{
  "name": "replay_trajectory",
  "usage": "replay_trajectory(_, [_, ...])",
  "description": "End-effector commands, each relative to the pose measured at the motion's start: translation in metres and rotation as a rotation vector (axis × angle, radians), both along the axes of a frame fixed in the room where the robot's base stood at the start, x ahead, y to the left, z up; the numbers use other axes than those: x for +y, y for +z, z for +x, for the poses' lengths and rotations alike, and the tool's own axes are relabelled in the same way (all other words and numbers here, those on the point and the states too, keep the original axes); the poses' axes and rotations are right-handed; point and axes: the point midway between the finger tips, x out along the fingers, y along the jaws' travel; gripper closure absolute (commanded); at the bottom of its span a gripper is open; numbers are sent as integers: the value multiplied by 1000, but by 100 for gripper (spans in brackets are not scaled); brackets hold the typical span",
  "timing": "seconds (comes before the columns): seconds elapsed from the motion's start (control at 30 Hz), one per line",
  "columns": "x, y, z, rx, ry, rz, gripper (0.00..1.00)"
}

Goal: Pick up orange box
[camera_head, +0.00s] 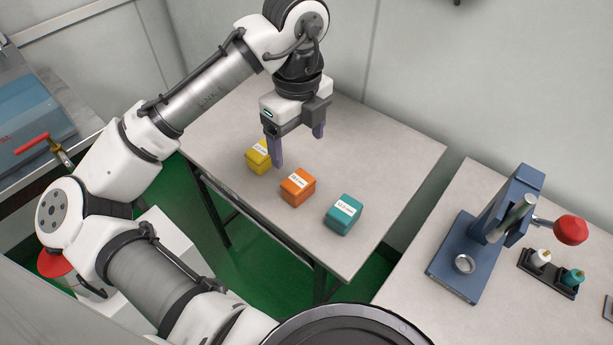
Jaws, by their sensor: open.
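The orange box (298,188) sits on the light grey table, in the middle of a row of three small labelled boxes. It has a white label on its top. My gripper (298,149) is above the table, with its two purple-grey fingers apart and nothing between them. It is behind and slightly above the orange box in the picture, apart from it as far as I can tell. The left finger overlaps the right side of the yellow box (258,158) in view. The teal box (343,214) stands to the right of the orange box.
The grey table (385,190) is bare to the right and behind the boxes. A second table at right holds a blue press (487,240) with a red knob (570,230) and a black tray with small bottles (548,268). A wall stands behind.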

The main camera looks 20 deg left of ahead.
Motion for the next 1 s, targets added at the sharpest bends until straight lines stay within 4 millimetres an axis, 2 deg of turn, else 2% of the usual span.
replay_trajectory(0.1, [-1, -25, 0, -1, -2, -6, 20])
replay_trajectory(0.3, [-1, -62, 1, -4, 1, -6, 20])
replay_trajectory(0.57, [0, -82, 2, -7, 1, -4, 20])
replay_trajectory(0.83, [4, -121, 6, -6, 2, -7, 20])
replay_trajectory(1.0, [4, -131, 6, -7, 1, -3, 20])
